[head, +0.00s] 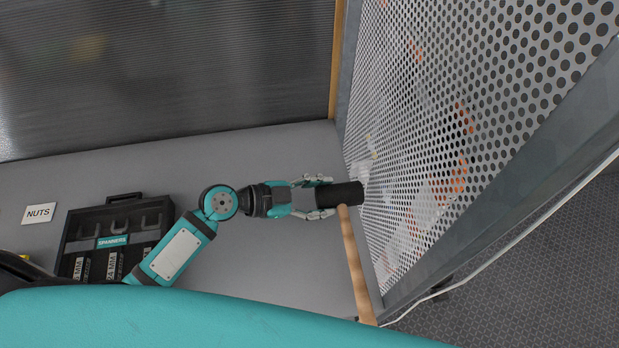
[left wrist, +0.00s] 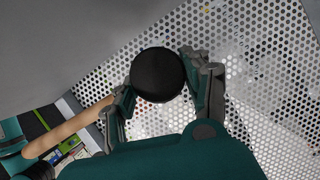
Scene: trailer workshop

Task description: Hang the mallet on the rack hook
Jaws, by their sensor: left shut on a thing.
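The mallet has a black cylindrical head (head: 346,193) and a pale wooden handle (head: 355,262). My left gripper (head: 326,196) is shut on the mallet head, with a finger on each side. The handle runs toward the bottom of the head view, beside the perforated metal panel (head: 470,110). In the left wrist view the round end of the black head (left wrist: 158,75) sits between the fingers, and the handle (left wrist: 70,127) points to the lower left. The head's far end looks close to the panel; I cannot tell whether they touch. I cannot make out the rack hook. My right gripper is out of view.
A dark case labelled SPANNERS (head: 113,240) and a NUTS label (head: 39,213) lie on the grey surface (head: 270,155) at left. The panel's grey frame (head: 510,225) bounds the right side, with a pale cable beyond. The grey surface behind my left gripper is clear.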

